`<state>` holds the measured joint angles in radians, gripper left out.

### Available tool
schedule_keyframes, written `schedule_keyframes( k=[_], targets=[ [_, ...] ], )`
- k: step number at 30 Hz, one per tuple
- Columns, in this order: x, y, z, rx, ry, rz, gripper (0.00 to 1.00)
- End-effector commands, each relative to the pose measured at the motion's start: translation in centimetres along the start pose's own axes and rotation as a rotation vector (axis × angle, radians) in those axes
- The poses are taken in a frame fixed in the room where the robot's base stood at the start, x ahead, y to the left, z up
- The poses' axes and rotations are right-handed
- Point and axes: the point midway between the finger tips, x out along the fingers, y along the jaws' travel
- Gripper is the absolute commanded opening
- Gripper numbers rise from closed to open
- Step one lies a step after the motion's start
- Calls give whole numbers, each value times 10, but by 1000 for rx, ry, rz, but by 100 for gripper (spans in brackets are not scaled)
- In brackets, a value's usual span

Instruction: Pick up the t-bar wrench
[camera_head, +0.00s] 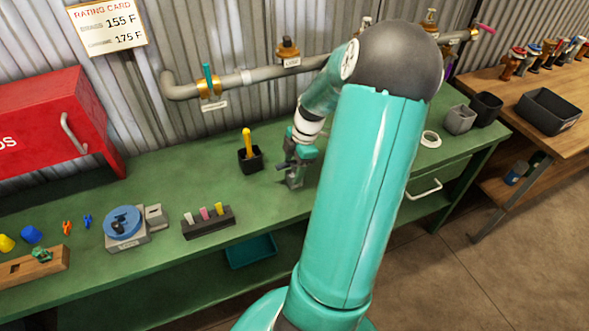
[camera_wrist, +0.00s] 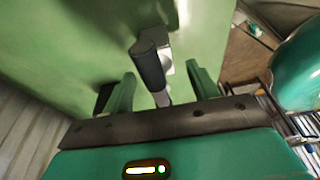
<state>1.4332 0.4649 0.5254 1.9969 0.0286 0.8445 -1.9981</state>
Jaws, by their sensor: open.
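The t-bar wrench shows in the wrist view as a dark grip bar (camera_wrist: 150,64) with a grey metal shaft, in front of a light grey block on the green bench. It lies between the two green fingers of my gripper (camera_wrist: 163,88), which stand apart with a gap on each side of it. In the head view my gripper (camera_head: 298,158) points down over the bench, just above a small grey stand (camera_head: 294,180). The wrench is hard to make out there, partly hidden by my gripper and arm.
A black cup with a yellow-handled tool (camera_head: 248,142) stands left of my gripper. A dark rack (camera_head: 208,223) of coloured pieces is nearer the bench's front edge. A pipe with valves (camera_head: 240,78) runs along the back wall. A white ring (camera_head: 431,139) lies to the right.

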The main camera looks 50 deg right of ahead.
Motion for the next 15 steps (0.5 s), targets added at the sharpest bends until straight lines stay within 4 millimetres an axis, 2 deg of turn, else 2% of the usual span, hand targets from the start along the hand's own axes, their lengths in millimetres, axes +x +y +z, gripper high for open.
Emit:
schedule_keyframes(
  k=[3, 9, 15],
  targets=[
    [7, 0, -1, -1, 1, -1, 59],
    [7, 0, 0, 0, 0, 0, 57],
    [7, 0, 0, 0, 0, 1, 18]
  ],
)
